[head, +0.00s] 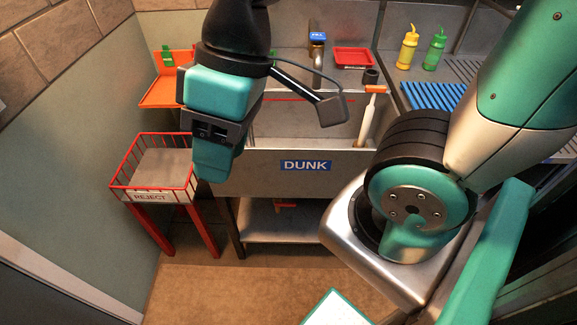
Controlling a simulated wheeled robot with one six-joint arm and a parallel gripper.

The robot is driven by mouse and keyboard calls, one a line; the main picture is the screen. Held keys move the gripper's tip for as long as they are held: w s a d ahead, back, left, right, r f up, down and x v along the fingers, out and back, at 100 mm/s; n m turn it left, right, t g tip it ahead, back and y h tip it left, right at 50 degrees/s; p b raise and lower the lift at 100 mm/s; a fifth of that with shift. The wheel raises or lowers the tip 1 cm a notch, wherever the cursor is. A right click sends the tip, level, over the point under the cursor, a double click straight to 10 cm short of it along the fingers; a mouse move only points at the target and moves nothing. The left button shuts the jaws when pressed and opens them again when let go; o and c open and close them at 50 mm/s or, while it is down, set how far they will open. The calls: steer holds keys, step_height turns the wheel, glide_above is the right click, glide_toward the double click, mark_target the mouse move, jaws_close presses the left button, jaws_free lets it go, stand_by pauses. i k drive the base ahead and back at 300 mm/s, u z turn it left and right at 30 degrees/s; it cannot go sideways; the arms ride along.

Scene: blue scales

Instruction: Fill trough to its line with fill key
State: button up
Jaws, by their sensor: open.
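The trough (262,160) is a grey metal basin with a blue DUNK label on its front. A thin red line (288,100) runs along its inside back wall. I cannot make out any water in it; its floor is hidden. The fill key (317,37) is a small blue block marked FILL, on the tap at the trough's back. My gripper (213,168) points down in front of the trough's left end, apart from the key and nearer to me. It is open; its fingers show nearly edge-on, with nothing seen between them.
A red REJECT basket (150,196) stands left of the trough, below an orange shelf (160,93). A white stick with an orange top (368,115) leans inside the trough. A red tray (353,58), yellow bottle (407,48) and green bottle (435,50) stand behind. Floor in front is clear.

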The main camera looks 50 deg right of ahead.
mark_target(316, 37)
steer(key=i, duration=0.9)
steer(key=z, duration=0.15)
steer(key=k, duration=0.35)
steer(key=z, duration=1)
steer(key=i, duration=0.5)
